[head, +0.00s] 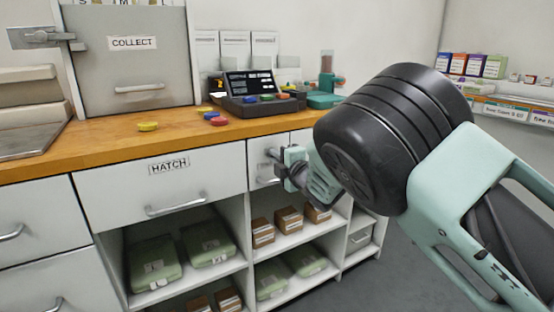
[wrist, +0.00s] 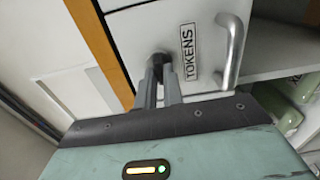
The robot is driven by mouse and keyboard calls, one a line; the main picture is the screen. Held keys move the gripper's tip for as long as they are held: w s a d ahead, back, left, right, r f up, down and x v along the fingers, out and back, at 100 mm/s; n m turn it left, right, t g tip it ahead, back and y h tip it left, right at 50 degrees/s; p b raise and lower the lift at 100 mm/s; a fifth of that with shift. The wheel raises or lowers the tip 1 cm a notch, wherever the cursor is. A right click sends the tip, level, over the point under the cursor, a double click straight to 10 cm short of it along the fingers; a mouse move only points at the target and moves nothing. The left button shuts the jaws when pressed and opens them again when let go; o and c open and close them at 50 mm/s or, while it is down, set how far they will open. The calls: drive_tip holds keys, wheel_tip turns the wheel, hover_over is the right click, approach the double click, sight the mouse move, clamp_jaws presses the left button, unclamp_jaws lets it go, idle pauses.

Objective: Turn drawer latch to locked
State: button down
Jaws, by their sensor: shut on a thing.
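The drawer latch (wrist: 158,57) is a small dark knob on the white drawer front, beside the "TOKENS" label (wrist: 190,52). In the wrist view my gripper (wrist: 159,72) reaches it with both fingers close together, shut on the latch. The fingers hide much of it, so I cannot tell which way it is turned. In the head view my gripper (head: 279,161) is at the narrow tokens drawer (head: 258,172), right of the "HATCH" drawer (head: 165,185), and covers part of its front. The tokens drawer appears closed.
The tokens drawer's bar handle (wrist: 231,48) stands close beside the fingers. The wooden counter (head: 150,138) above holds a dark console (head: 250,95) and several coloured tokens (head: 148,127). Open shelves below hold green packs (head: 155,263) and brown boxes (head: 262,232).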

drive_tip(key=c, duration=1.5)
unclamp_jaws()
drive_tip(key=p+v, duration=0.1)
drive_tip(key=v, duration=1.6)
drive_tip(key=shift+s+d, duration=0.15)
drive_tip(key=shift+s, duration=0.05)
